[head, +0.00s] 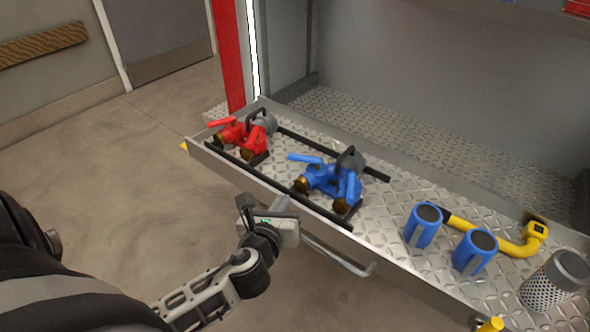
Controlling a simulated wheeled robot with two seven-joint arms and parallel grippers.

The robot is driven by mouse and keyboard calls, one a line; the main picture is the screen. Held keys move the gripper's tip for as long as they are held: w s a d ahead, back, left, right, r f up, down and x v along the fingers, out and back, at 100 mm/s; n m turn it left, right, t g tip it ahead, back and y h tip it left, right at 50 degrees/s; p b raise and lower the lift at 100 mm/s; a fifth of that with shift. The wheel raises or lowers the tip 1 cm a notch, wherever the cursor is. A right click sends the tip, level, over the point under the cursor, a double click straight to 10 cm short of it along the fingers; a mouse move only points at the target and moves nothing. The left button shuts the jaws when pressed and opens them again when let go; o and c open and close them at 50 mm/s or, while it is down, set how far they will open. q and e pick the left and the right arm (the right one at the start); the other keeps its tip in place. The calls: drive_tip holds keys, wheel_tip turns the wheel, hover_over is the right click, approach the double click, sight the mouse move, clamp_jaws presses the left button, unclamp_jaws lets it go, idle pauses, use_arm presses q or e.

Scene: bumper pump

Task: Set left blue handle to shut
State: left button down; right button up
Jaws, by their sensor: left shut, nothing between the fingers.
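The blue pump fitting (330,182) lies on the metal tray, with two brass-ended outlets at its front. Its left blue handle (304,158) sticks out to the left, roughly level. Its other blue handle (351,186) points down along the right outlet. My left gripper (281,205) is shut and empty, in front of the tray's front wall. It is below and to the left of the blue fitting and apart from the handle. My right gripper is not in view.
A red fitting (247,135) sits at the tray's left end. Two blue cylinders (423,226), a yellow pipe (500,241) and a perforated strainer (553,281) are on the right. The tray (390,258) has a raised front wall and a bar handle (340,258). The floor at left is clear.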

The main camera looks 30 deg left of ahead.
use_arm(q)
drive_tip(key=m, duration=0.1)
drive_tip(key=b, duration=0.2)
approach(297, 159)
drive_tip(key=shift+m+y, duration=0.3)
drive_tip(key=shift+y, duration=0.1)
drive_tip(key=x, duration=0.6)
drive_tip(key=shift+d+f, duration=0.2)
drive_tip(key=shift+f, duration=0.05)
drive_tip(key=shift+w+a, duration=0.15)
drive_tip(key=shift+w, duration=0.25)
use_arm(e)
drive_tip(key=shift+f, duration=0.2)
